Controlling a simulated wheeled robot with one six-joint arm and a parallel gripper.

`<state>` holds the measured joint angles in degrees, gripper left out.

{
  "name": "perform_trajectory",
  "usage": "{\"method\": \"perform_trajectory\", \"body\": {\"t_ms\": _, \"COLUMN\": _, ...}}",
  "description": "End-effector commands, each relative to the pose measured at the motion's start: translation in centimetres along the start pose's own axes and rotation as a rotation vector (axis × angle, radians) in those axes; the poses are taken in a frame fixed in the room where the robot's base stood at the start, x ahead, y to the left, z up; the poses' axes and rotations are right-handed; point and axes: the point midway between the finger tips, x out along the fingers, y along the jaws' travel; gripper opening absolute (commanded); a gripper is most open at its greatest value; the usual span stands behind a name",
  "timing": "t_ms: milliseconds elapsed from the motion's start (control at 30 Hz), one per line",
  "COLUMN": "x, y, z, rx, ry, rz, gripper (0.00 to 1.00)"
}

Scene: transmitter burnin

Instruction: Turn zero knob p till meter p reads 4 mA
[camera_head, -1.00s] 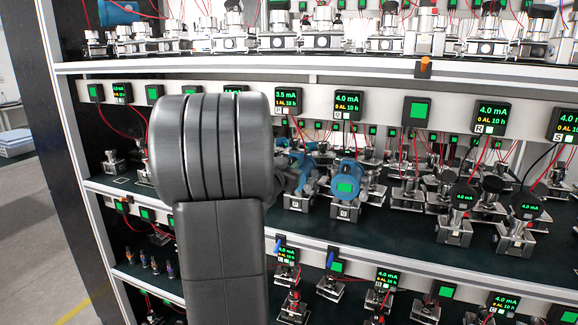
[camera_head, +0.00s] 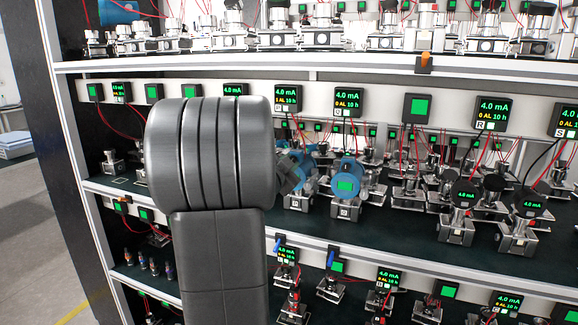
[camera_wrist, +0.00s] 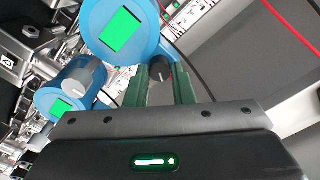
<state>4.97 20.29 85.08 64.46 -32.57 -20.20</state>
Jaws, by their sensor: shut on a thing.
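Meter p (camera_head: 288,98), a black box on the rack's upper rail, reads 4.0 mA in green, with a yellow line that seems to say 1 AL 10 h. Below it a blue transmitter (camera_head: 308,183) stands on the shelf, partly hidden by my gripper (camera_head: 291,177). In the wrist view my gripper (camera_wrist: 160,82) has its green fingers shut on a small dark knob (camera_wrist: 161,72), taken as zero knob p. The knob is beside a blue round housing (camera_wrist: 122,35) with a green display. The fingers hide part of the knob.
A second blue transmitter (camera_head: 346,184) stands close on the right, under meter q (camera_head: 348,101), which reads 4.0 mA. Red wires hang from the rail. In the wrist view another blue housing with a grey knob (camera_wrist: 85,75) is close at left. Shelf edges run above and below.

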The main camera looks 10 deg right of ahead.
Motion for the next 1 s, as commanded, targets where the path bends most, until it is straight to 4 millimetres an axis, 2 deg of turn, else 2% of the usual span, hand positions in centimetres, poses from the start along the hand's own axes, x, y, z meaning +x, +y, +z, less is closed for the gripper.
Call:
{"method": "perform_trajectory", "body": {"t_ms": 467, "x": -0.01, "y": 0.05, "z": 0.04, "rx": 0.018, "ry": -0.001, "rz": 0.001, "gripper": 0.0}}
{"method": "perform_trajectory", "body": {"t_ms": 500, "x": -0.01, "y": 0.05, "z": 0.04, "rx": 0.018, "ry": -0.001, "rz": 0.001, "gripper": 0.28}}
{"method": "perform_trajectory", "body": {"t_ms": 600, "x": -0.01, "y": 0.04, "z": 0.03, "rx": 0.018, "ry": -0.001, "rz": 0.001, "gripper": 0.43}}
{"method": "perform_trajectory", "body": {"t_ms": 867, "x": -0.05, "y": 0.02, "z": 0.02, "rx": 0.018, "ry": 0.0, "rz": 0.0, "gripper": 0.43}}
{"method": "perform_trajectory", "body": {"t_ms": 1000, "x": -0.89, "y": 0.0, "z": 0.06, "rx": 0.018, "ry": -0.001, "rz": -0.001, "gripper": 0.43}}
